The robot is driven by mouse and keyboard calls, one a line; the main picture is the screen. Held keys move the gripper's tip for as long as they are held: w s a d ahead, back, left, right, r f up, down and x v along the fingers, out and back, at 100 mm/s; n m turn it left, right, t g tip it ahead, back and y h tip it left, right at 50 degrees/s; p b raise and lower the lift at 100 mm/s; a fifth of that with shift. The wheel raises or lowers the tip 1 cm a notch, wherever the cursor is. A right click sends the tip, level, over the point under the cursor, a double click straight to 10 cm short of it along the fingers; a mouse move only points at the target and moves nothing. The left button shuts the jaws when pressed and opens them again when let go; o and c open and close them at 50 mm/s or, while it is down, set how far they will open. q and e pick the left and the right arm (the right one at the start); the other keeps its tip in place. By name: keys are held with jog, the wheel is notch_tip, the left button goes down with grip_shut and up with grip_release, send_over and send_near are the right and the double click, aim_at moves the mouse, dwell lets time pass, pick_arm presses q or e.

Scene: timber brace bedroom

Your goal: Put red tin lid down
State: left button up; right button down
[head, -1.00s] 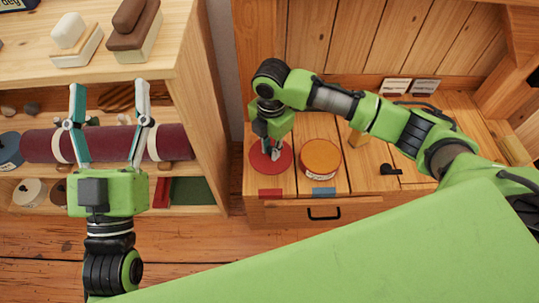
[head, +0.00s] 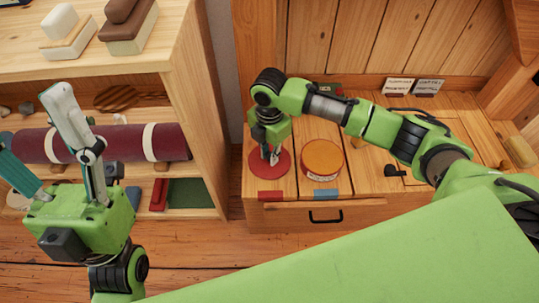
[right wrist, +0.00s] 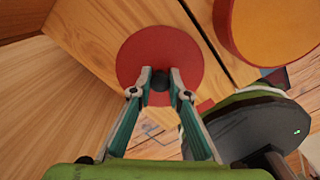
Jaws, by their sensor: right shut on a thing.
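The red tin lid (head: 281,160) is a flat red disc with a small dark knob, at the left end of the wooden cabinet top (head: 357,170). My right gripper (head: 270,155) points down over it. In the right wrist view my right gripper (right wrist: 161,78) is shut on the knob of the lid (right wrist: 160,48). The lid lies level, on or just above the wood; I cannot tell whether it touches. My left gripper (head: 30,118) is open and empty by the shelf at the left.
A round red tin with an orange top (head: 322,158) stands just right of the lid. Red (head: 270,196) and blue (head: 326,194) tags lie at the front edge. A small black item (head: 394,171) and two cards stand farther right. A shelf (head: 180,110) rises at left.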

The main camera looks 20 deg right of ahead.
dwell(0.3)
jog(key=shift+f, duration=0.2)
jog(key=c, duration=1.9)
grip_release()
